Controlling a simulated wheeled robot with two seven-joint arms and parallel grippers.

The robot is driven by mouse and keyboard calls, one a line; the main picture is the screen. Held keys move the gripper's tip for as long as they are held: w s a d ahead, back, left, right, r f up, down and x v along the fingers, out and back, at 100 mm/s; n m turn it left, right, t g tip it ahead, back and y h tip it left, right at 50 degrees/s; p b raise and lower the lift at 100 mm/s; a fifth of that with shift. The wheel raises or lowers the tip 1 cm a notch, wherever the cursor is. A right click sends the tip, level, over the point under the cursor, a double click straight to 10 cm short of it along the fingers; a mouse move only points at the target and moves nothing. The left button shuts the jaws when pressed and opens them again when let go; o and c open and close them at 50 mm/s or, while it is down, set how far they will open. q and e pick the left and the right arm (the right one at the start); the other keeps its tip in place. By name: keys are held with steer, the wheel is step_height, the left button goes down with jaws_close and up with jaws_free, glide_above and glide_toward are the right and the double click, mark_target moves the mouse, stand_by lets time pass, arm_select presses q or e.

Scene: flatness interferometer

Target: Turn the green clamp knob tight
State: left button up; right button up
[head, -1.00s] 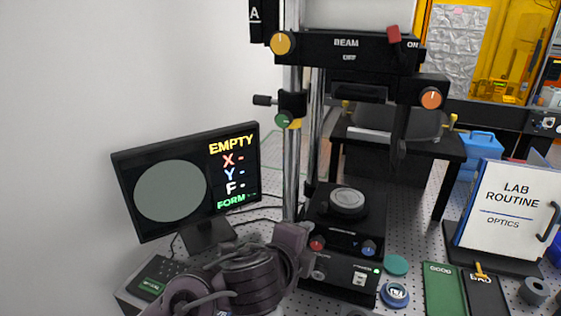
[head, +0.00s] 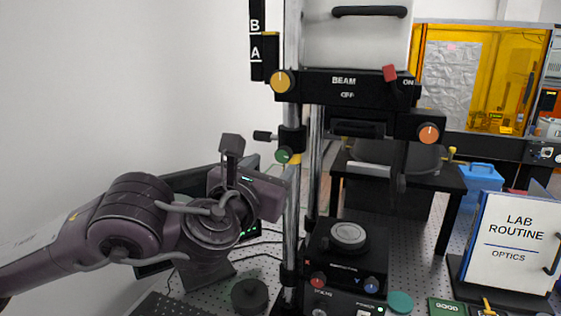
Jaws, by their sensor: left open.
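The green clamp knob (head: 284,156) sits on the front of the black clamp collar (head: 292,138) on the left chrome column, below the beam unit. A dark lever sticks out left from the collar. My left gripper (head: 252,172) is open and empty, just left of and slightly below the knob. The knob is unobstructed. My right gripper is not in view.
My left arm covers most of the monitor (head: 183,183). The beam unit (head: 345,88) with its yellow and orange knobs hangs above right of the collar. The stage with a round grey piece (head: 348,236) stands below. A dark round piece (head: 249,296) lies near the base.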

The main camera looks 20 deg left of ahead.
mark_target(282, 156)
arm_select(q)
steer(key=w, duration=0.4)
steer(key=shift+w+f+b, duration=0.1)
steer(key=shift+w+b, duration=0.2)
steer(key=shift+w+d, duration=0.1)
steer(key=shift+w, duration=0.55)
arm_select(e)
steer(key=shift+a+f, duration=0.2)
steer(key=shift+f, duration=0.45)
arm_select(q)
steer(key=c, duration=1)
steer(key=shift+o, duration=0.2)
